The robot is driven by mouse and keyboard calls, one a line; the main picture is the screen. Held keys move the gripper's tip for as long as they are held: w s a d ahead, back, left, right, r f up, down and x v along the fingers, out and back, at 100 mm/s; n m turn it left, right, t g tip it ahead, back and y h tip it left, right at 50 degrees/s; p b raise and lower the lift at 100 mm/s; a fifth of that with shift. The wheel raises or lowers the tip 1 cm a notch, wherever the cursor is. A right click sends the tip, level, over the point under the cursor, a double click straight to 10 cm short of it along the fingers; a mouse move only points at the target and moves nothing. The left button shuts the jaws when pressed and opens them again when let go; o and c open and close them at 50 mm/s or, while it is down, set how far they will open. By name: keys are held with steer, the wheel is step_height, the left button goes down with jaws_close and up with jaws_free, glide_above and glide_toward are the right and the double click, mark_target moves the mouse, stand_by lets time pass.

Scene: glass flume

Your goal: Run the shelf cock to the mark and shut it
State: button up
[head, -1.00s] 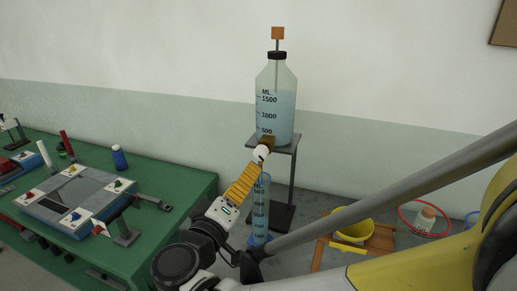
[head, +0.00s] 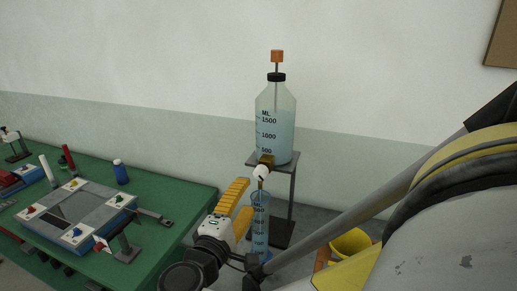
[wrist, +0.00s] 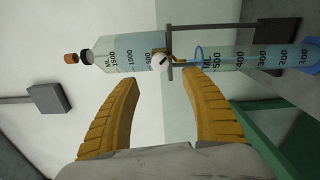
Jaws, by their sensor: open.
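The clear bottle (head: 276,125) of pale blue liquid stands on a shelf, its level near the 1500 mark. The cock, with a white knob (head: 261,172) and brass body (head: 267,160), is low on its front; both also show in the wrist view (wrist: 160,61). A tall graduated cylinder (head: 260,230) stands below and looks bluish; its exact level and any stream are too small to tell. My gripper (head: 248,196) is open and empty, left of and below the knob. In the wrist view its yellow fingers (wrist: 162,82) are wide apart, short of the knob.
The grey shelf stand (head: 285,172) carries the bottle. A green bench (head: 170,190) with a grey board (head: 75,213), a blue bottle (head: 120,171) and small tools fills the left. A yellow bucket (head: 350,243) is on the right, partly behind my arm.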

mark_target(259, 175)
steer(key=w+d+n, duration=0.1)
steer(key=w, duration=0.2)
steer(key=w+d+n, duration=0.1)
steer(key=w+n, duration=0.1)
steer(key=w, duration=0.2)
steer(key=w+d+n, duration=0.2)
steer(key=w, duration=0.1)
steer(key=shift+w, duration=0.35)
steer(key=c, duration=1.2)
